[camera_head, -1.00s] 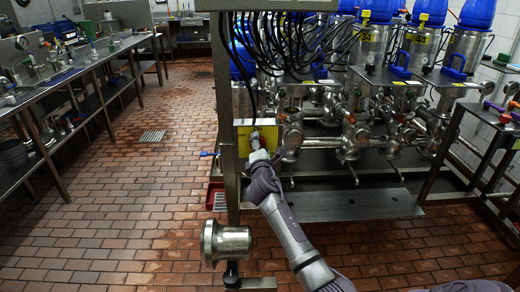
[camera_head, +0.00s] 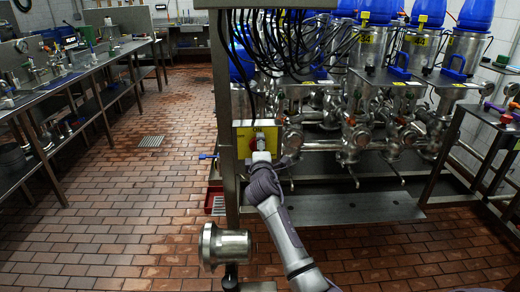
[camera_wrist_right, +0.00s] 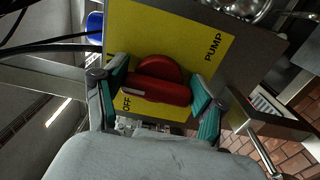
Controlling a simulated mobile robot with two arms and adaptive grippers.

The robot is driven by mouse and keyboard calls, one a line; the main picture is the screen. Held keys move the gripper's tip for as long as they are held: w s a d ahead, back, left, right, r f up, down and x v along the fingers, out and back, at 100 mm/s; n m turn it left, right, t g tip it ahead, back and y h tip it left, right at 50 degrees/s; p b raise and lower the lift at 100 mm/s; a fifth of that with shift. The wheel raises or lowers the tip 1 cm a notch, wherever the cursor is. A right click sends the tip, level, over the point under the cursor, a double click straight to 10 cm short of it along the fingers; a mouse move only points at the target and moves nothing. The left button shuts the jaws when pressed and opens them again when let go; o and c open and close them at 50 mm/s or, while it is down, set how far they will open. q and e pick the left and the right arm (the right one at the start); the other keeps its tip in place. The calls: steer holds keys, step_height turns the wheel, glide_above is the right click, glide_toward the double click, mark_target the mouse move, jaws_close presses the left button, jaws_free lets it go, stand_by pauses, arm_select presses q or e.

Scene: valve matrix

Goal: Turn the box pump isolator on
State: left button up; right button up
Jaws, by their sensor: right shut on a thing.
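The box pump isolator (camera_head: 243,135) is a yellow-faced box on the steel post. In the right wrist view its yellow plate (camera_wrist_right: 165,35) carries the words PUMP and OFF. Its red knob (camera_wrist_right: 158,88) has a raised bar lying nearly level across the picture, with a pale mark at the left end, close to OFF. My right gripper (camera_wrist_right: 161,84) has its teal finger pads at the two ends of this bar and is shut on it. In the head view the right gripper (camera_head: 260,155) hides much of the knob. My left gripper is not in view.
Black cables (camera_head: 285,40) hang above the isolator. Steel pumps and pipework (camera_head: 355,135) stand behind it on the right. A steel pot-like fitting (camera_head: 224,245) is in front of the post. The tiled floor (camera_head: 130,200) on the left is clear.

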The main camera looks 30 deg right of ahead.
steer(key=shift+f, duration=0.1)
steer(key=o, duration=1.2)
steer(key=shift+c, duration=0.2)
steer(key=v, duration=1.2)
